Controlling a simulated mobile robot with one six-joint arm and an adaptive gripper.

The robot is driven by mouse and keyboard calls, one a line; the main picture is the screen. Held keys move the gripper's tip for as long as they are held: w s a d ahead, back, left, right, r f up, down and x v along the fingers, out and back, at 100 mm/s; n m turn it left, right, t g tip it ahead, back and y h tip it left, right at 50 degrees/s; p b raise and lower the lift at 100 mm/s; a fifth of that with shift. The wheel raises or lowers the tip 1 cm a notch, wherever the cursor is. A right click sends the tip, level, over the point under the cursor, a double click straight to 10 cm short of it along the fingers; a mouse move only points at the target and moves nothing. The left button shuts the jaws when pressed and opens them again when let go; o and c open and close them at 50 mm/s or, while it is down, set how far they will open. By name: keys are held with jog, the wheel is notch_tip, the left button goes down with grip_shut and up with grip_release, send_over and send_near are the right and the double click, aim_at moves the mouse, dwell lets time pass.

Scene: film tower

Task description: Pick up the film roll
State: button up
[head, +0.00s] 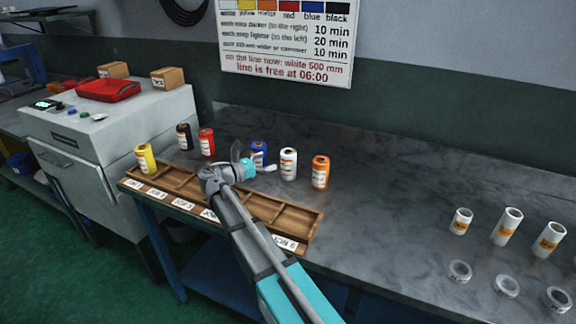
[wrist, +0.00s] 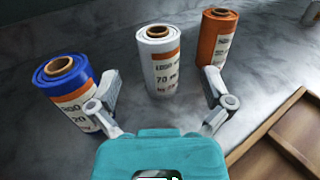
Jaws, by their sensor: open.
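Several film rolls stand upright on the grey bench. In the head view they are a yellow roll (head: 145,158), a black roll (head: 184,137), a red roll (head: 207,142), a blue roll (head: 259,153), a white roll (head: 288,164) and an orange roll (head: 320,172). My gripper (head: 268,168) is open and empty near the blue and white rolls. In the wrist view the white roll (wrist: 161,66) stands ahead, between the spread fingers (wrist: 162,92). The blue roll (wrist: 72,92) is by the left finger, partly hidden by it. The orange roll (wrist: 216,38) is beyond the right finger.
A wooden compartment tray (head: 262,194) with labels lies along the front edge; its edge also shows in the wrist view (wrist: 268,124). A cabinet (head: 130,118) stands left. Bench between orange roll and tubes is clear.

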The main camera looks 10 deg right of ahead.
aim_at(293, 150)
jog(key=shift+x, duration=2.5)
jog(key=shift+w+x, duration=0.2)
jog(key=shift+x, duration=2.4)
jog(key=shift+f, duration=0.15)
jog(key=c, duration=1.1)
jog(key=shift+c, duration=0.2)
